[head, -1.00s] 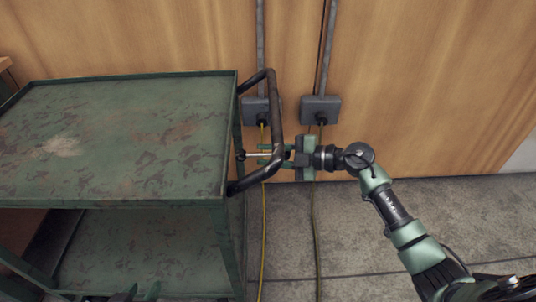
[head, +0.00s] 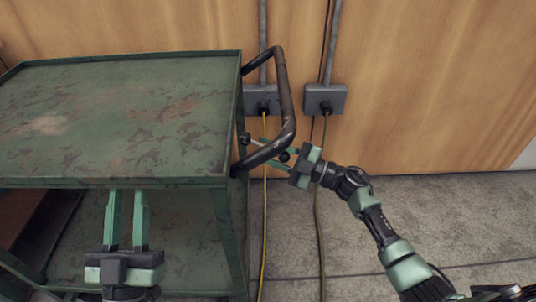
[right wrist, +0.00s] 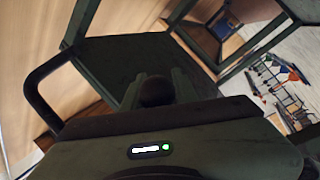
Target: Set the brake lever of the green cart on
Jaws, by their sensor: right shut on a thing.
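The green cart (head: 110,110) stands at the left, its worn top tray level and its dark tubular handle (head: 284,95) on the right end. The brake lever (head: 264,146) is a thin pale rod running from a dark pivot by the cart's end, below the handle, to a dark round knob. It slopes slightly down to the right. My right gripper (head: 282,158) is shut on the knob; the right wrist view shows the dark knob (right wrist: 157,91) between its fingers. My left gripper (head: 127,196) is open and empty, in front of the cart's near edge.
Two grey socket boxes (head: 262,99) (head: 325,98) sit on the wooden wall behind the handle, with a yellow cable (head: 265,215) and a darker cable (head: 319,215) hanging to the floor. The grey floor (head: 420,215) at the right is clear.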

